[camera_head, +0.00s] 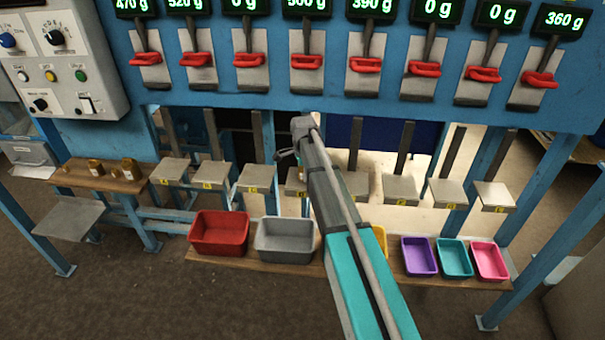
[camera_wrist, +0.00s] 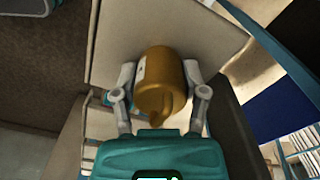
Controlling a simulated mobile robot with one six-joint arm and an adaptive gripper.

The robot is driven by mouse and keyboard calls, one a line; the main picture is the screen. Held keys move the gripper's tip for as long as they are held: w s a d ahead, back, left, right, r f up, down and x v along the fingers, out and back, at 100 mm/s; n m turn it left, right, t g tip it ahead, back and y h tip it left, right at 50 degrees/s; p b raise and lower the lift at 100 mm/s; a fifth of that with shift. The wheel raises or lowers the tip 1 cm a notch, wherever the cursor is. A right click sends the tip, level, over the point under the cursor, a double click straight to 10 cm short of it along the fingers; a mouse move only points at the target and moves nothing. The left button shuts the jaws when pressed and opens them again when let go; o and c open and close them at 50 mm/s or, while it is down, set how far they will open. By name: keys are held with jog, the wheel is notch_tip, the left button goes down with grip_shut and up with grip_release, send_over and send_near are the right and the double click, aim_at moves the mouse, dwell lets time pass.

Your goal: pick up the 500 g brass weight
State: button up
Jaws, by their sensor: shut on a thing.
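A brass weight (camera_wrist: 162,82) sits between the two fingers of my gripper (camera_wrist: 160,72) in the wrist view. The fingers are shut on its sides, and its knobbed end points toward the palm. A pale square pan (camera_wrist: 120,40) lies behind the weight; I cannot tell whether they touch. In the head view my arm reaches to the fourth pan (camera_head: 293,188) from the left and partly covers it. The display above that pan (camera_head: 307,9) reads 500 g. The held weight cannot be made out in the head view. Its marking is not readable.
Several small brass weights (camera_head: 130,168) stand on a wooden shelf (camera_head: 75,179) at the left. Other pans flank the fourth one, with upright bars behind. A red bin (camera_head: 219,247), a grey bin (camera_head: 285,252) and several coloured bins stand on a low plank.

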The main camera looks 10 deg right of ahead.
grip_shut()
jog(key=shift+r, duration=0.15)
notch_tip(320, 180, up, 2)
jog(key=shift+p, duration=1.2)
jog(key=s+d+r+p, duration=0.3)
jog(key=s+r+p, duration=0.7)
jog(key=s, duration=0.3)
jog(key=shift+s+r+p, duration=0.3)
jog(key=shift+s+r, duration=0.05)
jog(key=shift+f, duration=0.1)
